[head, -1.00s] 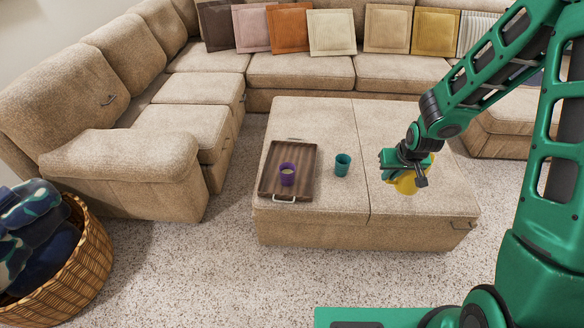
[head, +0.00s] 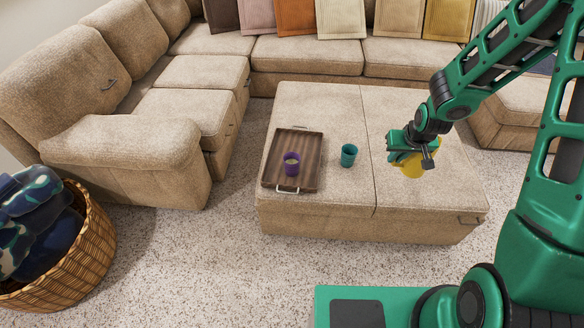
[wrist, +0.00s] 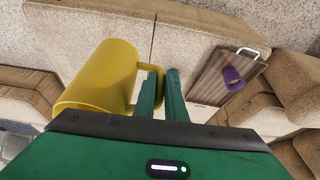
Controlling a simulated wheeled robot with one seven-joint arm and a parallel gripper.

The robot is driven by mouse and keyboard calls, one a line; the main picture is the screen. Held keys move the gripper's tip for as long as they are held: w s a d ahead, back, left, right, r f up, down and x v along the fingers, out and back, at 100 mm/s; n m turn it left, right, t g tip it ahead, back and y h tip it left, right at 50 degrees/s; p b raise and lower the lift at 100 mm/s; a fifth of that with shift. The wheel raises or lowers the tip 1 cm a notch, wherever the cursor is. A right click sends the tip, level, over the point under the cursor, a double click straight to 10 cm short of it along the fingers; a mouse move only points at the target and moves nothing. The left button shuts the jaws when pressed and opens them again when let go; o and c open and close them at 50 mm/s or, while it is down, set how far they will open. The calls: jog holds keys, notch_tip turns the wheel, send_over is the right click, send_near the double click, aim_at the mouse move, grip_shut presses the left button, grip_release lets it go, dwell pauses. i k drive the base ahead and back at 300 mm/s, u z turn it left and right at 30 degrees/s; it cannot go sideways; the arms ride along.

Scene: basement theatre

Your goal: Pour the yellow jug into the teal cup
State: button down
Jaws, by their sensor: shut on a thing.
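The yellow jug (head: 412,166) hangs below my gripper (head: 413,147) over the right half of the ottoman. In the wrist view the jug (wrist: 97,78) is left of the fingers, and my gripper (wrist: 163,75) is shut on its handle. The teal cup (head: 348,155) stands upright on the ottoman, left of the jug and apart from it. I cannot see the teal cup in the wrist view. The jug's contents are hidden.
A wooden tray (head: 303,147) with metal handles lies left of the teal cup and holds a purple cup (head: 291,164). The beige ottoman (head: 325,104) has free room behind the cups. A sofa (head: 305,57) surrounds it; a wicker basket (head: 92,245) stands at lower left.

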aim_at(349, 152)
jog(key=k, duration=1.25)
jog(key=z, duration=0.7)
jog(key=i, duration=1.4)
jog(key=u, duration=0.3)
jog(key=i, duration=0.6)
jog(key=u, duration=0.45)
